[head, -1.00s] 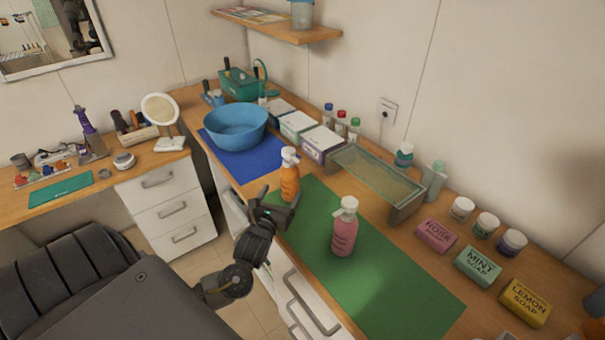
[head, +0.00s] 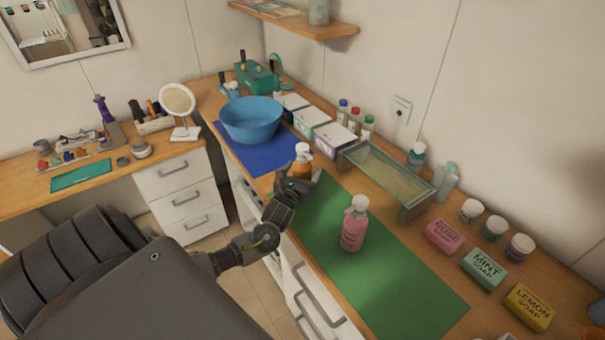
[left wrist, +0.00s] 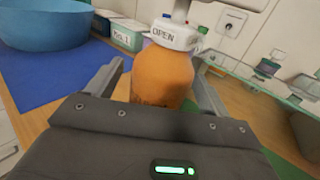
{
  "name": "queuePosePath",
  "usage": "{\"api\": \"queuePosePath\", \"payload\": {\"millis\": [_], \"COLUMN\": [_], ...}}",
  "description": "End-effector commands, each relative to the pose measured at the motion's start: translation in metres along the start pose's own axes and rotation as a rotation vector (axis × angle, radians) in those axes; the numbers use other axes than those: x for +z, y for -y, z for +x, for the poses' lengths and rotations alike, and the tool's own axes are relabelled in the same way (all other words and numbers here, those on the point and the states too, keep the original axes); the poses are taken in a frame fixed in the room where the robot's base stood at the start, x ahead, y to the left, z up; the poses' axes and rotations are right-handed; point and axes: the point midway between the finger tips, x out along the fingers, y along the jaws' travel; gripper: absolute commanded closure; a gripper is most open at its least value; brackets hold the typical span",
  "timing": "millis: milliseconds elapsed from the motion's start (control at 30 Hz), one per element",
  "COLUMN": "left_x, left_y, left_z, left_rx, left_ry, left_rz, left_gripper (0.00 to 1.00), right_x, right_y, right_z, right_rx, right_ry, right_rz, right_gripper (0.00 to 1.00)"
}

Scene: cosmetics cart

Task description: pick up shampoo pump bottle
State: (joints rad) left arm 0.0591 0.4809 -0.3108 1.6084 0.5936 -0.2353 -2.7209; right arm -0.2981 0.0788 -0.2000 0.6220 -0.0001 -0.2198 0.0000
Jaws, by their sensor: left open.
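An orange pump bottle (head: 302,165) with a white pump top stands upright by the far-left end of the green mat (head: 395,285). A pink pump bottle (head: 353,228) with a white pump top stands upright on the mat, nearer to me. My left gripper (head: 297,186) is open at the orange bottle and covers its lower part in the head view. In the left wrist view, the orange bottle (left wrist: 162,90) is between the two spread fingers, with "OPEN" on its white collar. I cannot tell whether a finger touches it. My right gripper is not in view.
A blue bowl (head: 251,122) on a blue mat (head: 240,158) stands left of the orange bottle. Boxes (head: 334,139) and a glass-topped rack (head: 388,180) stand behind it. Soap bars (head: 483,268) and jars lie to the right. Most of the green mat is clear.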

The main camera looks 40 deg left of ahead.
Motion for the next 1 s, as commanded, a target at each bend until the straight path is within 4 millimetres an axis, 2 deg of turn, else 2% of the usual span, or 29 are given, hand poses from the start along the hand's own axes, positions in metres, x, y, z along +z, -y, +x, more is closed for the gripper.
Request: {"api": "queuePosePath", "payload": {"millis": [133, 400, 833, 1000], "left_x": [0.001, 0.000, -0.001, 0.001], "left_y": [0.000, 0.000, 0.000, 0.000], "left_z": [0.017, 0.019, 0.019, 0.019], "left_rx": [0.001, 0.000, 0.000, 0.000], "left_ry": [0.000, 0.000, 0.000, 0.002], "left_rz": [0.002, 0.000, 0.001, 0.000], "left_gripper": [0.19, 0.19, 0.74, 0.77], "right_x": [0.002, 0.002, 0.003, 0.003], "right_y": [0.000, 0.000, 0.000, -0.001], "right_z": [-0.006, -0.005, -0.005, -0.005], "right_rx": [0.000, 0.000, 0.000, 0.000], "right_ry": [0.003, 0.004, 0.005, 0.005], "right_rz": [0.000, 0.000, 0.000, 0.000], "right_gripper": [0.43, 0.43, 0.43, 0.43]}}
